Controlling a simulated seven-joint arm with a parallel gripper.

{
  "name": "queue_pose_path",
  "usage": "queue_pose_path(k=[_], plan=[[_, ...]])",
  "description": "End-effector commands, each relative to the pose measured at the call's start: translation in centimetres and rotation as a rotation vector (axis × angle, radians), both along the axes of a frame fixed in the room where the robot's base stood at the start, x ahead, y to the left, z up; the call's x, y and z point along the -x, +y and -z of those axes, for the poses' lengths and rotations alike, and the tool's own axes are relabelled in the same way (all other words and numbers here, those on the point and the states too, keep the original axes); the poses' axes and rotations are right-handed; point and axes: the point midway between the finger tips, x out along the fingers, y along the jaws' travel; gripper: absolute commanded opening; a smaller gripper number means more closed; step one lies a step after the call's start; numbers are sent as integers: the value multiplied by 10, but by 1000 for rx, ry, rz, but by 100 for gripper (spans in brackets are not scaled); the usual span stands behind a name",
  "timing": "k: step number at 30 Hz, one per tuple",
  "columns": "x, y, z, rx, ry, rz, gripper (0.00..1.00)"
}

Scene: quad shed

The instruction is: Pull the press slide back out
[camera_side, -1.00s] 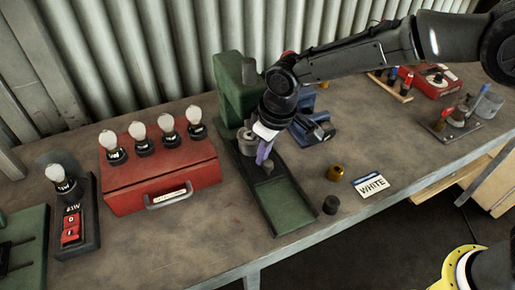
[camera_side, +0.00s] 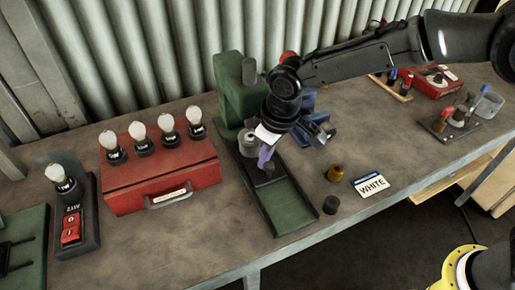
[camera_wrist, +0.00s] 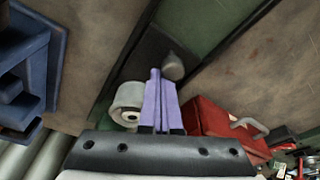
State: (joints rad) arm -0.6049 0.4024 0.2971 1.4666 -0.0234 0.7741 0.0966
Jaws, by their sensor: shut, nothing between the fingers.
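The green press (camera_side: 238,100) stands upright at the back of the bench, with a green channel (camera_side: 285,205) running from it toward the front edge. The dark press slide (camera_wrist: 150,50) lies in the channel, close to the press, with a short grey knob (camera_wrist: 172,67) standing on it. The knob also shows in the side view (camera_side: 270,169). My gripper (camera_side: 265,165) has its purple fingers shut with nothing between them. The fingertips (camera_wrist: 157,72) are low beside the knob, on its press side; I cannot tell whether they touch it. My wrist hides part of the press.
A red case (camera_side: 160,178) with several bulbs stands left of the press. A blue fixture (camera_side: 318,128) is close on the right. A dark cylinder (camera_side: 331,205), a brass cup (camera_side: 335,173) and a "WHITE" card (camera_side: 370,185) lie right of the channel. The channel's front part is empty.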

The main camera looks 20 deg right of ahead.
Motion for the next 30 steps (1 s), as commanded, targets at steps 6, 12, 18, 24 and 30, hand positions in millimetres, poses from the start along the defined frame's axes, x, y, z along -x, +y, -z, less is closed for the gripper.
queue_pose_path(k=[6,12,18,24,30], plan=[[11,-1,1,3,4,-2,0],[20,-1,1,2,2,-1,0],[29,0,1,2,3,-2,0],[38,-1,2,3,4,-1,0],[47,-1,1,2,3,-1,0]])
